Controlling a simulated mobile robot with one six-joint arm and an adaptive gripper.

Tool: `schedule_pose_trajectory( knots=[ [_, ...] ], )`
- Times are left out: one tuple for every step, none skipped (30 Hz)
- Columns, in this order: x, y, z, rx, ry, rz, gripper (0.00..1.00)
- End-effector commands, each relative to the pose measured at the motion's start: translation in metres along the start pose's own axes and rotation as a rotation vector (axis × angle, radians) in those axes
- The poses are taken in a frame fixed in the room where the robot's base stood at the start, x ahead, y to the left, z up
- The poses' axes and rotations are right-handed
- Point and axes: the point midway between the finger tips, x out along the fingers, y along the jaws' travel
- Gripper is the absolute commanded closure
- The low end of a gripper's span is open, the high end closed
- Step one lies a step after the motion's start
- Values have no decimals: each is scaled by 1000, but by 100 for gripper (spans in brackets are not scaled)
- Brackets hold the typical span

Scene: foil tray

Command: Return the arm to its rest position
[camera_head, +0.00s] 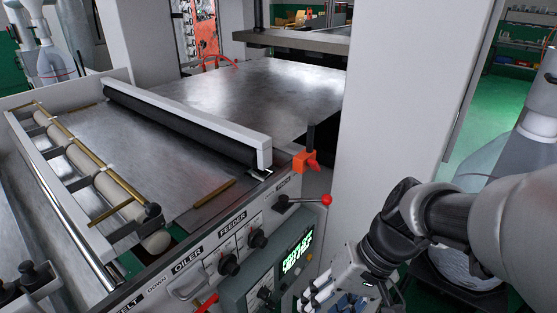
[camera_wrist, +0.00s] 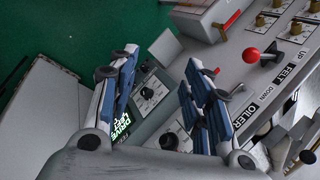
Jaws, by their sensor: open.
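My arm comes in from the right side of the head view, and its wrist bends down toward the bottom edge. My gripper (camera_head: 345,297) is partly cut off there, close to the front of the machine's control panel. In the wrist view my gripper (camera_wrist: 163,92) shows two blue-padded fingers set well apart. It is open, and I see nothing held between them. Behind the fingers are a dark knob (camera_wrist: 148,95) and a lit green display (camera_wrist: 121,126). I cannot tell whether the fingers touch the panel.
The machine's control panel (camera_head: 210,262) carries knobs, and a lever with a red ball (camera_head: 326,199) stands out from it. A black roller (camera_head: 180,124) crosses the metal bed (camera_head: 120,150). A tall pale column (camera_head: 390,100) stands behind my arm. Green floor (camera_head: 500,110) shows at right.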

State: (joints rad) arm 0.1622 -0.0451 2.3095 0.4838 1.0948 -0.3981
Motion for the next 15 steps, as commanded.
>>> schedule_pose_trajectory(
  knots=[
    [-11,-1,10,-26,46,57,55],
    [-16,1,16,-36,71,91,55],
    [-24,3,23,-48,108,137,55],
    [-28,5,29,-58,136,169,55],
    [-34,7,33,-67,167,200,55],
    [-41,10,39,-77,208,239,55],
    [-46,12,44,-85,239,266,55],
    [-50,14,47,-91,270,292,55],
    [-56,17,52,-99,310,322,55],
    [-60,19,55,-104,338,342,55],
    [-64,20,57,-109,366,361,55],
    [-68,23,60,-114,398,381,55],
    [-71,24,62,-116,420,393,55],
    [-74,25,63,-120,438,404,55],
    [-76,26,65,-121,458,416,55]
  ],
)
